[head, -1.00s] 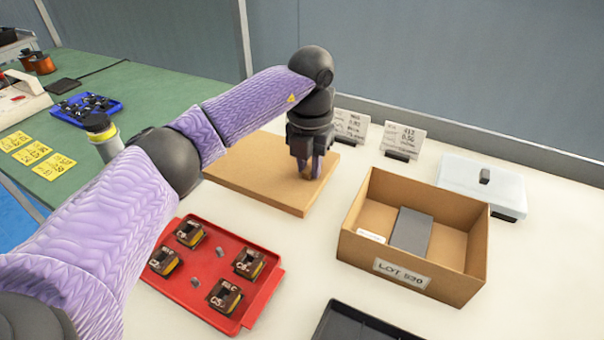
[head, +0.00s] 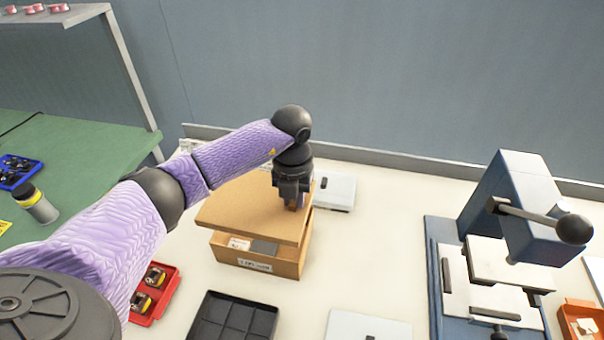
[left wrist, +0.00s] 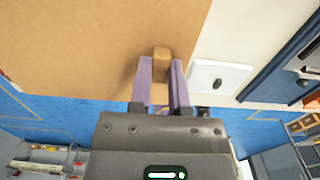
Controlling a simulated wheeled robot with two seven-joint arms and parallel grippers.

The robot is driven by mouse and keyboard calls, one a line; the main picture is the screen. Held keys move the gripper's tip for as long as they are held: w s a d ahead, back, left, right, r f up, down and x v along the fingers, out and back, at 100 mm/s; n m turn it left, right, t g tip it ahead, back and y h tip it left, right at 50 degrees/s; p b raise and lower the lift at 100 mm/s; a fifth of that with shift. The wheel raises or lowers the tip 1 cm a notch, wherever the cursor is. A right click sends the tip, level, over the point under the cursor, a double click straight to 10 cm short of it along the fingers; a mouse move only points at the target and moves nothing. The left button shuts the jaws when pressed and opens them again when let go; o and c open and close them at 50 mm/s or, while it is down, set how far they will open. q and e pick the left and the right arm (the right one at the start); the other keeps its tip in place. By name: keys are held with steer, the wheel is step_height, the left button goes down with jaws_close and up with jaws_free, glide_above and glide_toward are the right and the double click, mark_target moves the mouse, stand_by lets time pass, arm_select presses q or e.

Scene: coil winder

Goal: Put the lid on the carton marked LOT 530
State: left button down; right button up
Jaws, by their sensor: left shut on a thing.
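The open cardboard carton (head: 262,262) stands on the white table; its front label is too small to read now, but read LOT 530 a second ago. My left gripper (head: 293,203) is shut on the small block handle of the flat brown lid (head: 240,208). The lid is over the back and left of the carton, and the carton's front part with a dark grey item inside still shows below it. Whether the lid touches the carton rim cannot be told. My right gripper is not in view.
A black divided tray (head: 235,318) and a red tray (head: 160,300) lie in front. A blue press (head: 515,215) stands to the right. White table is clear between carton and press.

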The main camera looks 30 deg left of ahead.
mark_target(296, 214)
arm_select(q)
steer(key=shift+d+r, duration=0.1)
steer(key=shift+d, duration=0.25)
steer(key=shift+f, duration=0.25)
step_height(296, 214, down, 5)
steer(key=b, duration=0.4)
steer(key=shift+a+r, duration=0.1)
steer(key=shift+r, duration=0.1)
steer(key=shift+f+b, duration=0.35)
steer(key=shift+f, duration=0.1)
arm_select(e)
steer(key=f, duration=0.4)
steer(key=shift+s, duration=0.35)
arm_select(q)
steer(key=shift+r, duration=0.15)
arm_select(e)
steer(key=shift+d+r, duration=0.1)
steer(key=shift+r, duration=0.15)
arm_select(q)
steer(key=shift+p, duration=0.35)
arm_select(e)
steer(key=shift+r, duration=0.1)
arm_select(q)
steer(key=shift+f, duration=0.45)
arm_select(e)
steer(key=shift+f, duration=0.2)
